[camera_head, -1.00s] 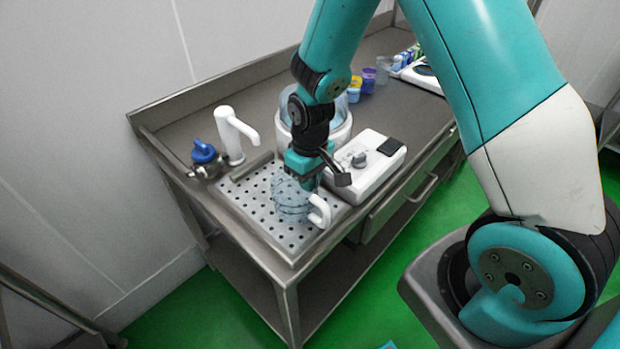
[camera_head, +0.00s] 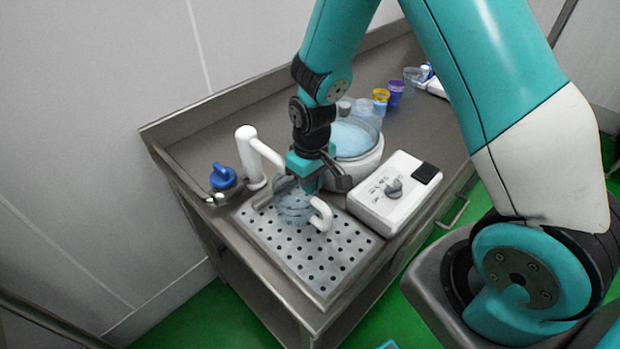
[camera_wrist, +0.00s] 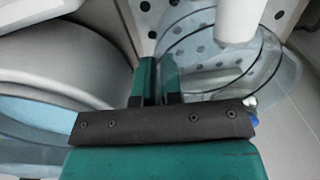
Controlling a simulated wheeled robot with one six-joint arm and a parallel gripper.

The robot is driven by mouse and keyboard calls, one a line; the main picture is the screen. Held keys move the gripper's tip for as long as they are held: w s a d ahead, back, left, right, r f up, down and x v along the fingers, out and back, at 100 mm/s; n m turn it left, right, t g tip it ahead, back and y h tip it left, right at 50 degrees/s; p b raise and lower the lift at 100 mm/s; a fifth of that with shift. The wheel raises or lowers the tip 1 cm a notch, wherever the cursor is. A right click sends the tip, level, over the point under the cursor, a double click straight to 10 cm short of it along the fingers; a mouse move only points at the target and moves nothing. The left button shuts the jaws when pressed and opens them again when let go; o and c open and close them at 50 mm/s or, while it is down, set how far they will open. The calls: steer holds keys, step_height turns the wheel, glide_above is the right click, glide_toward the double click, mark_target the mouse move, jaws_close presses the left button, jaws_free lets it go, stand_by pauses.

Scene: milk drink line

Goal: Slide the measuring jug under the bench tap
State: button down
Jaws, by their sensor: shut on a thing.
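The measuring jug (camera_head: 292,208) is clear, with a white handle, and is at the back part of the perforated drip tray (camera_head: 335,285). It also shows in the wrist view (camera_wrist: 200,72). My gripper (camera_head: 308,180) is shut on the jug's wall near the rim; its green fingers (camera_wrist: 158,82) show in the wrist view. The white bench tap (camera_head: 249,160) stands behind the jug. In the wrist view its spout (camera_wrist: 238,20) overlaps the jug's opening. My gripper hides part of the jug, and I cannot tell whether its base touches the tray.
A blue-handled valve (camera_head: 223,177) is left of the tap. A white bowl-shaped device (camera_head: 362,165) stands close behind my gripper. A white control box (camera_head: 395,192) is to the right. Small cups (camera_head: 380,100) stand farther back. The tray's front is clear.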

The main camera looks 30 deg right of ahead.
steer(key=shift+w+a+r, duration=0.1)
steer(key=shift+w, duration=0.5)
steer(key=c, duration=1.2)
jaws_free()
steer(key=shift+w+r, duration=0.15)
steer(key=shift+r, duration=0.15)
step_height(320, 180, up, 17)
steer(key=s+b, duration=0.1)
steer(key=shift+d+f, duration=0.2)
steer(key=shift+d, duration=0.15)
steer(key=s+a+r+n+y, duration=0.1)
steer(key=s+a, duration=0.3)
steer(key=s, duration=0.5)
steer(key=s+a+r+n+y, duration=0.2)
steer(key=s+a+r, duration=0.2)
steer(key=s, duration=0.6)
steer(key=shift+a+r+n+y, duration=0.3)
steer(key=shift+a+r+y, duration=0.1)
steer(key=shift+a, duration=0.2)
